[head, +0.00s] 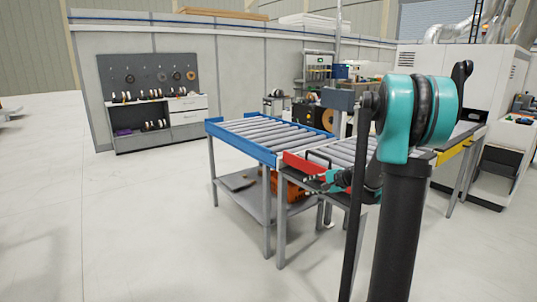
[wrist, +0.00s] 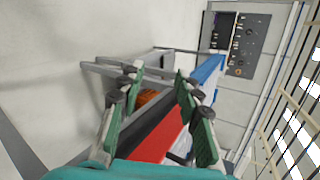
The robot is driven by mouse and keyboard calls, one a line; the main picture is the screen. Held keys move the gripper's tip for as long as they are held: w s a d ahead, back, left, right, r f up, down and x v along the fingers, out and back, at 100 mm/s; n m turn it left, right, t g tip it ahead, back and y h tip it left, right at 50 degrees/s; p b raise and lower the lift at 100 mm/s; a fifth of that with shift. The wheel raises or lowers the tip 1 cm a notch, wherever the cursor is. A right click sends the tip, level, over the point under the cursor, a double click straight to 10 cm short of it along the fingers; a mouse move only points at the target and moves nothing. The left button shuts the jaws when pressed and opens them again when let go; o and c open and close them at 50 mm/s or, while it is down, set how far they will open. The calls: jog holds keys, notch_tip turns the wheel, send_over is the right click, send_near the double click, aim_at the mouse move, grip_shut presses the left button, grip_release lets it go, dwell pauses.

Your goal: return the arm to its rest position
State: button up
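My arm, teal and black, stands at the right of the head view. My gripper (head: 316,184) is at the front edge of the roller conveyor, by its red end plate (head: 299,163). In the wrist view my gripper (wrist: 158,88) shows two green-padded fingers spread apart, with nothing held between them. Behind the fingers are the red plate (wrist: 158,140) and, farther off, an orange object (wrist: 147,97). I cannot tell from these frames whether my gripper touches the conveyor.
A blue-framed roller conveyor (head: 240,143) with a lower shelf stands beside my arm. A white machine (head: 482,78) is at the right. A pegboard cabinet (head: 150,115) stands by the back wall. The floor (head: 120,220) at the left is clear.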

jog(key=s+a+f+n+g+h, duration=0.2)
jog(key=s+f+n, duration=0.1)
jog(key=s, duration=0.7)
jog(key=s+a+f+n+g+h, duration=0.1)
jog(key=s+f+n+h, duration=0.15)
jog(key=s, duration=0.75)
jog(key=s+d+f+n+h, duration=0.2)
jog(key=s+f+n, duration=0.1)
jog(key=s, duration=0.5)
jog(key=s+d+f+n+g+h, duration=0.1)
jog(key=s+d+f+n+h, duration=0.1)
jog(key=s, duration=0.6)
notch_tip(320, 180, down, 2)
jog(key=shift+s+f+n, duration=0.25)
jog(key=shift+s+n, duration=0.05)
jog(key=shift+n, duration=0.45)
